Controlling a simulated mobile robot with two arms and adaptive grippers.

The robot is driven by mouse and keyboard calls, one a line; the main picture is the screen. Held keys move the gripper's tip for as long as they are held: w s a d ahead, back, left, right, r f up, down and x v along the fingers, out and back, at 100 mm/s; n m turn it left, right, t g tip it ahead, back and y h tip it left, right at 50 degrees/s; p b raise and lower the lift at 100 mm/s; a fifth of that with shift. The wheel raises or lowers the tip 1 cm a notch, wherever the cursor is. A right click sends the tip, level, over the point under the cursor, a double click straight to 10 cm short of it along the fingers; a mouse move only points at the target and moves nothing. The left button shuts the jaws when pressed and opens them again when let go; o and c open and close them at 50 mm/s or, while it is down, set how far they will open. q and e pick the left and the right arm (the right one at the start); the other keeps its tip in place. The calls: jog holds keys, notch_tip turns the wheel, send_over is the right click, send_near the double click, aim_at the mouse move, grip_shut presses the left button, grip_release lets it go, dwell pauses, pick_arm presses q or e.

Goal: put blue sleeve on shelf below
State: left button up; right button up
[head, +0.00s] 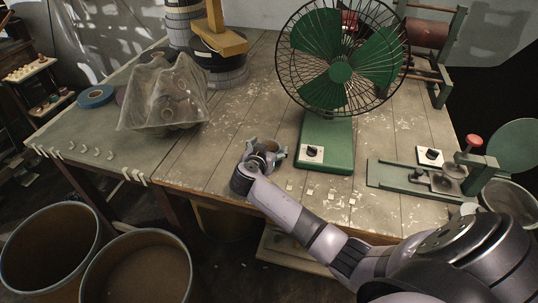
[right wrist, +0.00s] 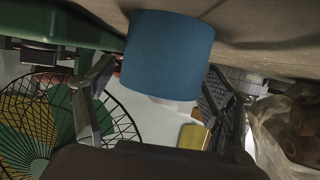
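My right gripper (head: 265,150) is low over the front part of the bench, left of the fan. In the right wrist view its two fingers (right wrist: 158,92) stand apart, one on each side of the blue sleeve (right wrist: 166,55). A gap shows at the left finger, so it looks open around the sleeve. In the head view the sleeve's blue side is hidden; a tan round opening (head: 267,146) shows between the fingers. A wooden board (head: 290,250) lies low under the bench, partly hidden by my arm. My left gripper is not in view.
A green fan (head: 340,72) stands right of the gripper. A translucent bag (head: 165,92) and a blue tape roll (head: 96,96) lie to the left. Two bins (head: 138,268) stand at the floor's left. A green device (head: 410,178) is at right.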

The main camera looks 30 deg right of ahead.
jog(key=c, duration=0.7)
